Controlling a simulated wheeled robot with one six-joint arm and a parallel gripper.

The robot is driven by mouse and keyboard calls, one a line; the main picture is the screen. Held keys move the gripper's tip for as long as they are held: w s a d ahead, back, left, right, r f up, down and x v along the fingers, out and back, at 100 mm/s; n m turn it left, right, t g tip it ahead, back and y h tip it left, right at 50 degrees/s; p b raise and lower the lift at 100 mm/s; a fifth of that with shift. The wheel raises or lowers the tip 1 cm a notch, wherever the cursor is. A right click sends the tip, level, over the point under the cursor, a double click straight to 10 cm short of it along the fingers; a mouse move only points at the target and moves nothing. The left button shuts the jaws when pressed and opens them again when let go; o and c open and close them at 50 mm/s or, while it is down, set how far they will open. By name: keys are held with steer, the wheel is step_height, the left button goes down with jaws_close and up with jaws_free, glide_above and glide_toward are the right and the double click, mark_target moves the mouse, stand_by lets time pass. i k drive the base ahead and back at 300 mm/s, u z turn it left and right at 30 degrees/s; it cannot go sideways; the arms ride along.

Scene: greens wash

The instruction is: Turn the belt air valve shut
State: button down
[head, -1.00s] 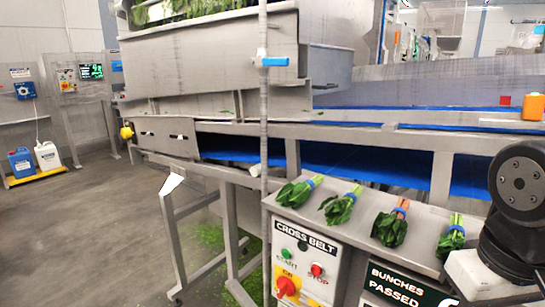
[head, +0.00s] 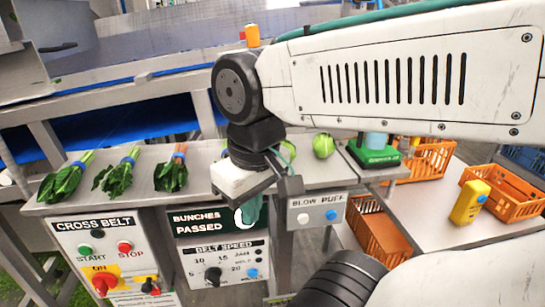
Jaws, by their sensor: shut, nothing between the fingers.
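No valve labelled as the belt air valve can be made out in the head view now. The blue-handled valve on a thin vertical pipe, seen a second ago, is out of view. My gripper (head: 252,210) hangs below my black wrist, in front of the panel marked BUNCHES PASSED (head: 205,221). Its white and dark body shows, with a teal part below. The gripper is shut and empty. Whether it touches the panel cannot be told.
Bunches of greens (head: 116,173) lie on the steel ledge (head: 200,190). Below are the CROSS BELT panel (head: 92,262), BELT SPEED panel (head: 228,262) and BLOW PUFF box (head: 317,212). Orange crates (head: 380,237) and a yellow device (head: 469,203) are at right.

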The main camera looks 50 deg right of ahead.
mark_target(416, 140)
steer(key=z, duration=1.2)
steer(key=k, duration=0.75)
steer(key=z, duration=0.65)
steer(key=i, duration=0.5)
